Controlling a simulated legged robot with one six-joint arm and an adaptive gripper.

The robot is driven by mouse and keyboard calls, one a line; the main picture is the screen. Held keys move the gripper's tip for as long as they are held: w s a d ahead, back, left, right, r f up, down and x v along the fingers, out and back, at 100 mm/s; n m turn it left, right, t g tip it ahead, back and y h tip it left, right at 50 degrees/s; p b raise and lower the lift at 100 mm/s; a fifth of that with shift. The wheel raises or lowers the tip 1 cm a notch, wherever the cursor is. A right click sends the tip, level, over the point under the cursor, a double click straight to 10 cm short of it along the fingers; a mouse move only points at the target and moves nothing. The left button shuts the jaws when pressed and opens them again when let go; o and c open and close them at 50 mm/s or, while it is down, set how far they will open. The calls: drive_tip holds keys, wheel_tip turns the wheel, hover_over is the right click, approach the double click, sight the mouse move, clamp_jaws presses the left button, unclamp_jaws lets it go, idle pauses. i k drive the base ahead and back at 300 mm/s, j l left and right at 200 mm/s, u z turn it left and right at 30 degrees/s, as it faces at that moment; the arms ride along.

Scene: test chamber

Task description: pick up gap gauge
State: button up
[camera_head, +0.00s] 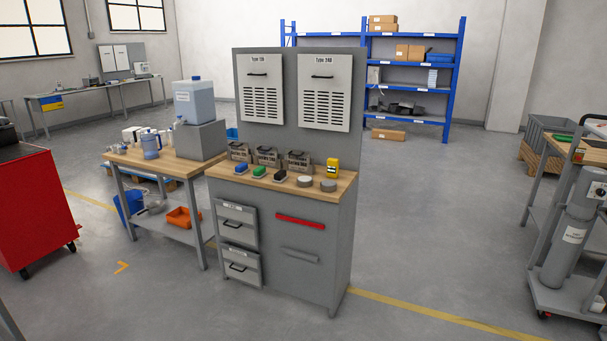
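A grey cabinet bench (280,230) with a wooden top stands in the middle of the view. A yellow handheld device (333,168) stands upright near the right end. Which of these is the gap gauge, if any, I cannot tell at this size. My gripper is not in view.
Behind the items stand several grey bins (267,156) and a panel with two vented doors. A side table (165,162) with a blue jug (151,147) adjoins on the left. A red cabinet (35,212) and a cylinder cart (570,240) flank open floor.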

sight(333, 164)
drive_tip(key=i+u, duration=0.35)
drive_tip(key=i, duration=0.5)
drive_tip(key=i+l+u, duration=0.1)
drive_tip(key=i+u, duration=0.2)
drive_tip(key=i, duration=0.55)
drive_tip(key=i+j+z, duration=0.2)
drive_tip(key=i+z, duration=0.15)
drive_tip(key=i, duration=0.3)
drive_tip(key=i+j+z, duration=0.3)
drive_tip(key=i, duration=0.3)
drive_tip(key=i+j+z, duration=0.35)
drive_tip(key=i+j, duration=0.25)
